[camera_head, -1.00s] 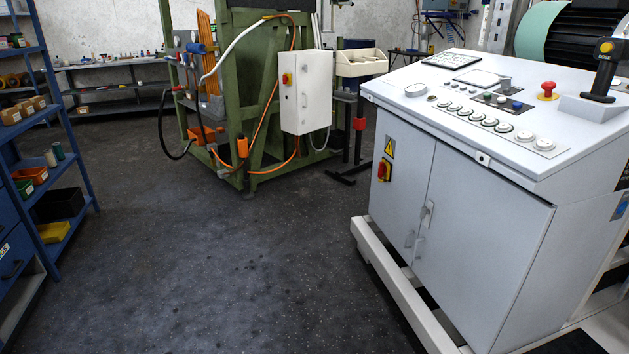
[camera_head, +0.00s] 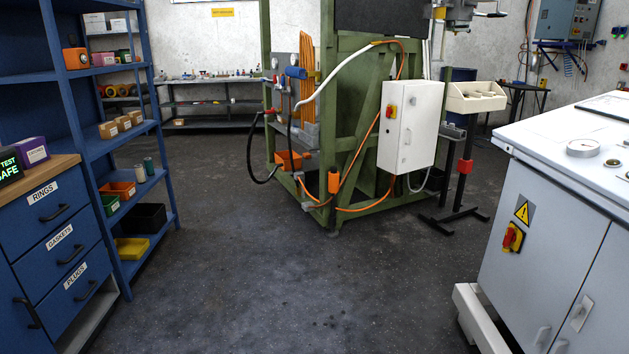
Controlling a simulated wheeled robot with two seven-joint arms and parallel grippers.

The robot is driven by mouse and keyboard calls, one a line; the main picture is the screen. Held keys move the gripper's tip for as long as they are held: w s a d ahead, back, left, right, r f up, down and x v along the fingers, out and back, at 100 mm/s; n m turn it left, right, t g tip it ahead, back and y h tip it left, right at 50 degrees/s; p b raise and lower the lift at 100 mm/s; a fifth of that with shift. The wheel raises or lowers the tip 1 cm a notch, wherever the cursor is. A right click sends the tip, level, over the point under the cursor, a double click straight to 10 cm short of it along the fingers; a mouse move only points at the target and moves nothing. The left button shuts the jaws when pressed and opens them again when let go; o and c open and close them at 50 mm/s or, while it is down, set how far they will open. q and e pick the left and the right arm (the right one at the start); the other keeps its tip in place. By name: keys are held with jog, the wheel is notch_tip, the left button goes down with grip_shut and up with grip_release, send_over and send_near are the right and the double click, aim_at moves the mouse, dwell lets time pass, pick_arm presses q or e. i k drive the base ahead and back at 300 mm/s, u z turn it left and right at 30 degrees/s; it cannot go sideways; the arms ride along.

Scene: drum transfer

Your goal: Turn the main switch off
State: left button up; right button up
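Two red rotary switches on yellow plates are in view. One switch (camera_head: 512,238) is on the left door of the grey control console at the right, below a yellow warning triangle. The other switch (camera_head: 391,112) is on the white electrical box (camera_head: 411,135) mounted on the green machine frame in the middle. Both are too small to read their markings, and I cannot tell which one is the main switch. Neither of my grippers shows in the head view.
The control console (camera_head: 560,190) with its pale base rail stands at the right. A blue shelf (camera_head: 85,148) and drawer cabinet (camera_head: 65,250) line the left. The green machine (camera_head: 345,160) and a black-footed stand (camera_head: 462,185) are ahead. Dark floor (camera_head: 260,275) between them is clear.

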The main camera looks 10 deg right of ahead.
aim_at(510, 237)
jog(key=u, duration=0.05)
jog(key=i, duration=2.4)
jog(key=z, duration=0.6)
jog(key=i, duration=1.95)
jog(key=z, duration=2.3)
jog(key=i, duration=0.95)
jog(key=z, duration=0.65)
